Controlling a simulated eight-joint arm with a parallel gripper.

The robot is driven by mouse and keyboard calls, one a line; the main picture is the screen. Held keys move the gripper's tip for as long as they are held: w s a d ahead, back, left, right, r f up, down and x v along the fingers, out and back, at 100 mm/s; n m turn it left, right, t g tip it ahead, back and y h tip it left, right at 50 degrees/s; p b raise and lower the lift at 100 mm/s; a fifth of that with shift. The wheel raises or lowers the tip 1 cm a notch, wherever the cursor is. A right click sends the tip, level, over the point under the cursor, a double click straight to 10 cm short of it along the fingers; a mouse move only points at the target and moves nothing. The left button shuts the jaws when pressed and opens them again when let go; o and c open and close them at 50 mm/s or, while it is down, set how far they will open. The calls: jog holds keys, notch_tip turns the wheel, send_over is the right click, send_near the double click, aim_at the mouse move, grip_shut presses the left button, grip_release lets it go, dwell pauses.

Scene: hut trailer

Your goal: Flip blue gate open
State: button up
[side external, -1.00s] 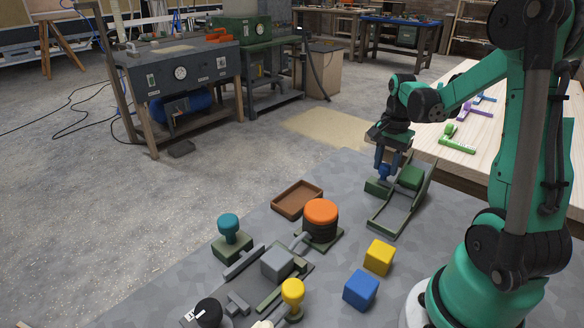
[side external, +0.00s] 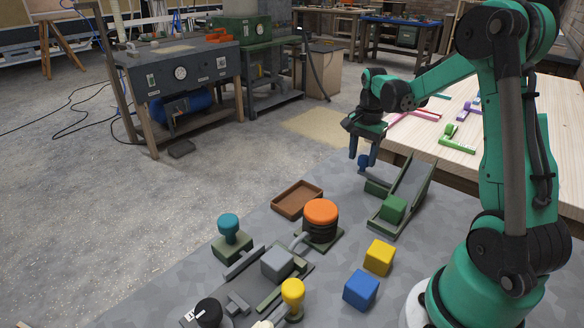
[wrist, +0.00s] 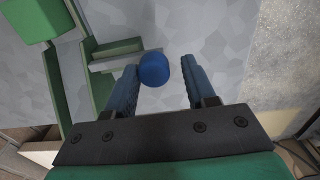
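The gate's blue knob (side external: 363,160) sits on the end of a grey gate arm (side external: 374,177), which is swung out to the left of the ramp (side external: 413,182). My gripper (side external: 363,154) is at the knob, its fingers pointing down. In the wrist view, the blue knob (wrist: 154,69) lies between the two fingers (wrist: 160,80), close against the left one, with a gap to the right one. The fingers are apart. A green cube (side external: 393,208) rests at the ramp's lower end; it also shows in the wrist view (wrist: 32,18).
An orange-topped button (side external: 321,212), a brown tray (side external: 298,199), a yellow cube (side external: 379,257) and a blue cube (side external: 361,289) stand nearby on the grey table. A teal knob (side external: 228,222) and a yellow knob (side external: 293,290) are further left. A wooden bench (side external: 470,110) stands behind.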

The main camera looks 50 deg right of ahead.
jog(key=shift+r, duration=0.15)
jog(key=shift+r, duration=2.7)
jog(key=shift+a, duration=0.1)
jog(key=a+n+t, duration=0.2)
jog(key=a+n, duration=0.3)
jog(key=a, duration=0.2)
jog(key=s+a+r+n+t, duration=0.1)
jog(key=a+n+t, duration=0.1)
jog(key=a+n, duration=0.4)
jog(key=s+a+r+n+t, duration=0.1)
jog(key=a+n+t, duration=0.1)
jog(key=a+n, duration=0.3)
jog(key=shift+a+n+t, duration=0.3)
jog(key=shift+a+n, duration=0.1)
jog(key=shift+a, duration=1.35)
jog(key=shift+s+a+f+n+t, duration=0.15)
jog(key=shift+s+a+n+t, duration=0.15)
jog(key=shift+a+n, duration=0.25)
